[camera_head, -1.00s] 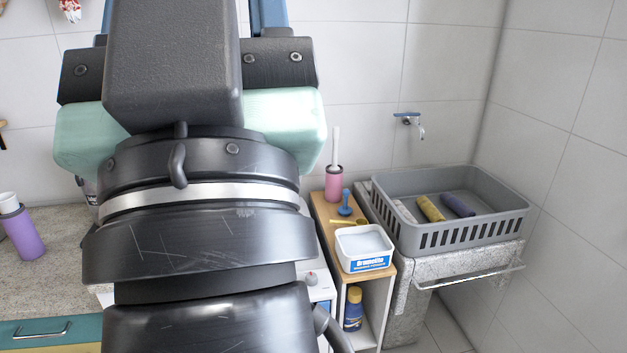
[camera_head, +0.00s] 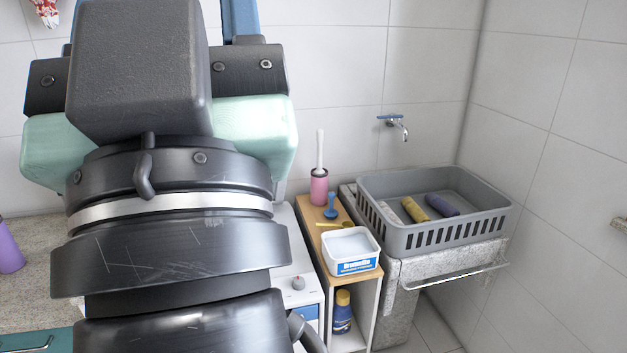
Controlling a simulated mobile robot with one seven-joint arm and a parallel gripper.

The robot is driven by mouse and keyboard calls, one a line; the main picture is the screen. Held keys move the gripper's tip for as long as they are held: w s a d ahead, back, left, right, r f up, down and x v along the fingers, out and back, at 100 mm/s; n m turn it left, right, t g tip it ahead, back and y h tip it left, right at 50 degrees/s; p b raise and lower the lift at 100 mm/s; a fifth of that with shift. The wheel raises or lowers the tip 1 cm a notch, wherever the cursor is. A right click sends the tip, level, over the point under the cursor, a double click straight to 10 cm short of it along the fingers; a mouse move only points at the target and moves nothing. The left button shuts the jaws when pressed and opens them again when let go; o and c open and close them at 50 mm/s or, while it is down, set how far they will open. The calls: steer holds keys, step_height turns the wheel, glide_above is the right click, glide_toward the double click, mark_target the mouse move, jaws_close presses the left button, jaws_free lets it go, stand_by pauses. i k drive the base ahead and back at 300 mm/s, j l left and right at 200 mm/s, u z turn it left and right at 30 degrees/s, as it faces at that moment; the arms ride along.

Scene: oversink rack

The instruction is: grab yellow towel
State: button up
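The yellow towel (camera_head: 413,210) is rolled up and lies in the grey slotted basket (camera_head: 435,236) at the right. A purple roll (camera_head: 441,205) lies just to its right in the same basket. My arm fills the left of the view. The end of it with my gripper (camera_head: 157,30) is seen from behind at the top left, well to the left of the basket and apart from the towel. The fingertips are hidden or out of frame, so I cannot see whether it is open or shut.
The basket stands on a speckled stone sink unit (camera_head: 440,262) with a metal rail, below a wall tap (camera_head: 395,122). To its left, a wooden-topped shelf holds a white tub (camera_head: 350,250), a blue item (camera_head: 331,206) and a pink brush holder (camera_head: 319,187). A tiled wall closes the right side.

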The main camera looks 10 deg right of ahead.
mark_target(417, 213)
steer(key=i+l, duration=0.25)
steer(key=i+l+u, duration=0.15)
steer(key=i+l, duration=0.4)
steer(key=l, duration=0.2)
steer(key=i+l+u, duration=0.1)
steer(key=i+l, duration=0.35)
steer(key=l, duration=0.3)
steer(key=i+l+u, duration=0.15)
steer(key=l, duration=0.25)
steer(key=i+l, duration=0.35)
steer(key=l+u, duration=0.05)
